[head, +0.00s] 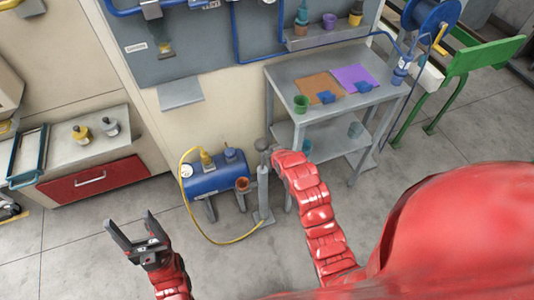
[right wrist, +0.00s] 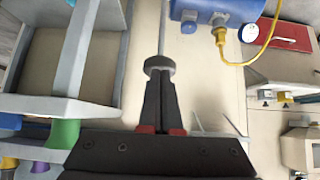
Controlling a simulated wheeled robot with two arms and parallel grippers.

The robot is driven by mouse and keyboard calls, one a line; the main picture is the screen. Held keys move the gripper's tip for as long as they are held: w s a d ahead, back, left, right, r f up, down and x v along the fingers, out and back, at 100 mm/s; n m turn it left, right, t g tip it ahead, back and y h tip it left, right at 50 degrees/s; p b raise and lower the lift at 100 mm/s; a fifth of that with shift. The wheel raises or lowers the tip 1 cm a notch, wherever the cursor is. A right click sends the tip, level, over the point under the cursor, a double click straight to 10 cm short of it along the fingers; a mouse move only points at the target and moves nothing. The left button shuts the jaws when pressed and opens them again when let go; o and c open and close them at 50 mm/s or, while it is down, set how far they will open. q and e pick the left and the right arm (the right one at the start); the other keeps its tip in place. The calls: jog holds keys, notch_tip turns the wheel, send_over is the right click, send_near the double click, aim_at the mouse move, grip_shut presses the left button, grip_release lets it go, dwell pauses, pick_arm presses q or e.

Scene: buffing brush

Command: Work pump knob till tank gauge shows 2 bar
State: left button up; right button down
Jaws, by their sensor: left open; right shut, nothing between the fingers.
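The blue tank (head: 215,180) stands on the floor left of the grey table. Its white round gauge (head: 187,171) is at the tank's left end; the reading is too small to make out. The upright grey pump (head: 263,195) stands right of the tank, with its round knob (head: 263,145) on top. In the right wrist view the dark knob (right wrist: 160,64) sits on its thin rod, right at my right fingertips. My right gripper (right wrist: 160,80) is shut and empty; I cannot tell whether it touches the knob. My left gripper (head: 130,220) is open and empty, above the floor left of the tank.
A yellow hose (head: 187,210) loops over the floor from the tank to the pump. The grey table (head: 285,75) with cloths and cups stands close behind the pump. A red drawer (head: 95,180) is at the left. Floor in front is clear.

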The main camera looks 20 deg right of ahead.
jog(key=shift+v, duration=1.05)
dwell(1.3)
